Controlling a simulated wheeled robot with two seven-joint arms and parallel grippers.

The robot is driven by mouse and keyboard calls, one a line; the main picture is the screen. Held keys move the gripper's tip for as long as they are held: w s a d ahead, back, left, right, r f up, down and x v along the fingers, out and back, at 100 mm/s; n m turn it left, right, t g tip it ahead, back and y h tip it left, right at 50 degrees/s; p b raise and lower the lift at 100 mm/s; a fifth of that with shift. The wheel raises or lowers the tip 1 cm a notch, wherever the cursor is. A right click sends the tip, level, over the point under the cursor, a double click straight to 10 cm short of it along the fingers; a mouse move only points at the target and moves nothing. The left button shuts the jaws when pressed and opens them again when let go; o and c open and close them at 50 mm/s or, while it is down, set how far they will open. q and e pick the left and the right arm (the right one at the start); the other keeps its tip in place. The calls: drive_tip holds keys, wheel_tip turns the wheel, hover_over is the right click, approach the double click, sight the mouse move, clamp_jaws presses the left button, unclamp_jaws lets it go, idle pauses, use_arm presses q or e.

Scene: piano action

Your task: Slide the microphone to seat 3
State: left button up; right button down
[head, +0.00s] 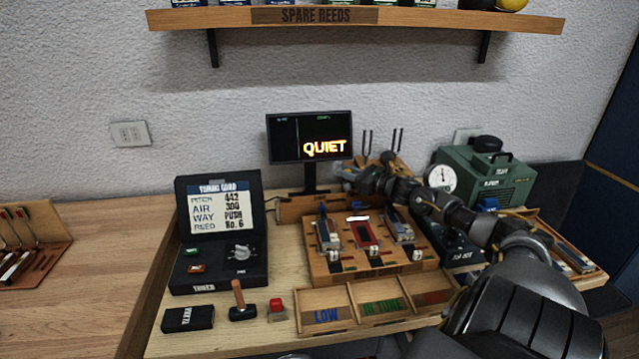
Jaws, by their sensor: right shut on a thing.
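My right arm reaches in from the lower right over the wooden block (372,266). My right gripper (347,174) is shut at the back of the block, just right of the screen's stand. What it grips is small and mostly covered by the fingers; it appears to be the microphone. A wooden rail (296,209) runs behind the block. The block holds three seats side by side with metal and red pieces; the middle one shows a red piece (363,233). The seat numbers are not readable. My left gripper is not in view.
A screen (310,137) reading QUIET stands close to the gripper. Tuning forks (367,146) stand behind it. A green pump with a gauge (484,179) is at the right. A divided tray (325,316) lies in front, a black card case (220,232) at the left.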

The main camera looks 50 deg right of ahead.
drive_tip(key=s+d, duration=0.1)
drive_tip(key=d, duration=0.1)
drive_tip(key=s+d, duration=0.3)
drive_tip(key=d, duration=0.1)
drive_tip(key=shift+s+d, duration=0.15)
drive_tip(key=shift+s, duration=0.25)
drive_tip(key=c, duration=1.3)
unclamp_jaws()
drive_tip(key=s+a+r+p, duration=0.4)
drive_tip(key=s+a+r, duration=0.4)
drive_tip(key=a+r, duration=0.3)
wheel_tip(320, 180, up, 2)
drive_tip(key=shift+a+p, duration=0.2)
drive_tip(key=shift+p, duration=0.15)
